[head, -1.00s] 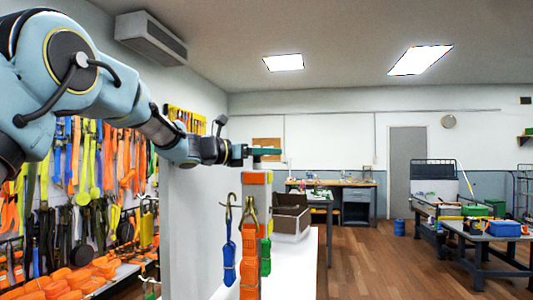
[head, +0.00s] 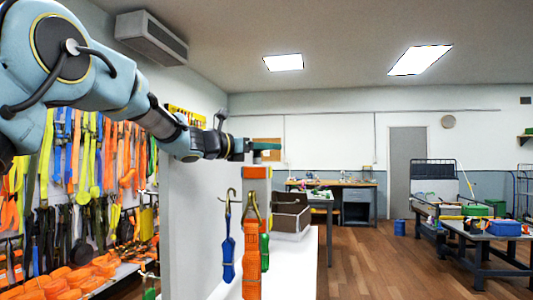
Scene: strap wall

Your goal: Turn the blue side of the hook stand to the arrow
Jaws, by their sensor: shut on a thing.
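My gripper (head: 264,147) comes in from the left at the top of the stand. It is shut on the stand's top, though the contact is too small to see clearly. I cannot make out a blue side or the arrow.
The white counter (head: 300,262) carries the stand and an open box (head: 291,218) just behind it at the right. A pale panel (head: 193,225) stands close on the left, with straps hanging on the wall beyond.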

